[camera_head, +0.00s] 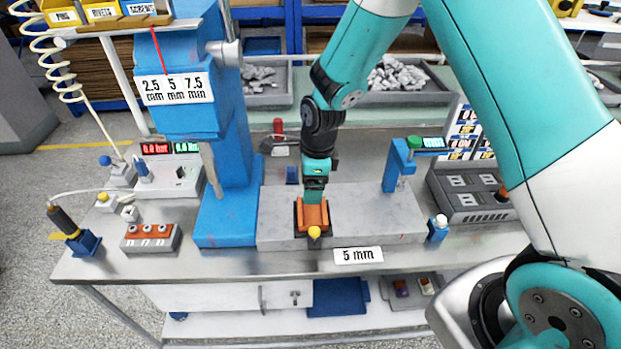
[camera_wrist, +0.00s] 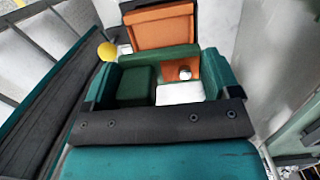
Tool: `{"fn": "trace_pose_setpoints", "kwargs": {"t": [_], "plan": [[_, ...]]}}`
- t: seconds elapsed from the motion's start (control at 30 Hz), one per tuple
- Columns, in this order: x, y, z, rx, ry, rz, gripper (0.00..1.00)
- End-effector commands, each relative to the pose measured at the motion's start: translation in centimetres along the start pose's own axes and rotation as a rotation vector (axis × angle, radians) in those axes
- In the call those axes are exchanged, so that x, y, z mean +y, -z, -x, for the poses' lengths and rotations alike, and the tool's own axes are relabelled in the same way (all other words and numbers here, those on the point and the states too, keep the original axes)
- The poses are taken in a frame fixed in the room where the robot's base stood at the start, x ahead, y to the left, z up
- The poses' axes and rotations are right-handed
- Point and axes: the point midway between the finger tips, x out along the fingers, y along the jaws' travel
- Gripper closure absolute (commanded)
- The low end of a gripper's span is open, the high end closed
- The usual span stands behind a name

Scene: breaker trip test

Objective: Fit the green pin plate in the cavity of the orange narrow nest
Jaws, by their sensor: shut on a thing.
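The orange narrow nest (camera_head: 312,216) stands on the grey block in the middle of the bench, with a yellow knob at its front. In the wrist view its orange part (camera_wrist: 165,26) shows beyond the jaws. My gripper (camera_head: 314,192) points down right over the nest and hides much of its cavity. In the wrist view my gripper (camera_wrist: 160,85) is shut on the green pin plate (camera_wrist: 135,86), which lies between the teal fingers. A small metal pin and more orange show beside the green. I cannot tell whether the plate is seated in the cavity or just above it.
A blue press column (camera_head: 230,170) stands left of the nest. A blue post with a display (camera_head: 398,165) stands to the right, near a grey slotted box (camera_head: 470,195). A small blue stand with a white knob (camera_head: 438,228) is at the front right.

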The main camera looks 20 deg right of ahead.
Motion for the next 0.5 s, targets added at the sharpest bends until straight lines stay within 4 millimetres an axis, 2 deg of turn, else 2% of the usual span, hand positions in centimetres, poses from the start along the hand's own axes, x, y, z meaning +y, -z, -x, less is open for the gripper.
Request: {"fn": "trace_pose_setpoints", "kwargs": {"t": [0.1,0.23,0.5], "plan": [[0.0,0.0,0.1,0.000,-0.001,-0.001,0.44],[-0.1,0.1,-0.7,0.000,-0.001,-0.003,0.44],[-0.1,0.5,-3.1,0.000,-0.001,-0.004,0.44]]}}
